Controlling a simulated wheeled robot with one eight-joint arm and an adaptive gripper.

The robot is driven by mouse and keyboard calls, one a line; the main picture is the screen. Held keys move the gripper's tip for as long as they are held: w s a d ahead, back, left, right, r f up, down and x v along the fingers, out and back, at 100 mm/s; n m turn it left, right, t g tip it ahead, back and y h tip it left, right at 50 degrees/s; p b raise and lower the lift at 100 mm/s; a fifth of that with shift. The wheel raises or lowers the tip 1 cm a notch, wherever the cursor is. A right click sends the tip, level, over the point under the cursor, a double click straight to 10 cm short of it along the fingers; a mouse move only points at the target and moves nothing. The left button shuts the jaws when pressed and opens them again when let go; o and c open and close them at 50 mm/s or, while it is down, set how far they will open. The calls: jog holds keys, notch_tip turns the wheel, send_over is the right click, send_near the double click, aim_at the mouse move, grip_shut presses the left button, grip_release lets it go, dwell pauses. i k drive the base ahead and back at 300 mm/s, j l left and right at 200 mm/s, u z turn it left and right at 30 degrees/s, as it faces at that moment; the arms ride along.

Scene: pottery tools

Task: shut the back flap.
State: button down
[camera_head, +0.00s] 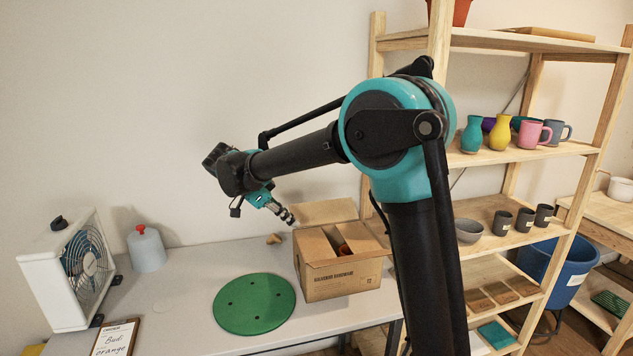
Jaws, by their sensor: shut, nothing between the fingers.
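The cardboard box (340,284) stands on the grey table, with printing on its front. Its back flap (328,211) is open and stands up at the rear edge, leaning back. The box top is open, and part of a reddish-brown thing (341,244) shows inside. My gripper (288,217) is shut and empty. It points down and to the right, and in the picture its tips lie just left of the back flap. I cannot tell whether they touch it.
A green round disc (254,304) lies left of the box. A white fan (78,270), a grey weight with red knob (147,252) and a clipboard (115,340) are farther left. A small tan piece (273,239) lies behind the disc. Wooden shelves (520,152) with pottery stand right.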

aim_at(330, 211)
jog(key=k+j, duration=0.1)
jog(key=j, duration=0.7)
jog(key=k+j, duration=0.15)
jog(key=j, duration=0.25)
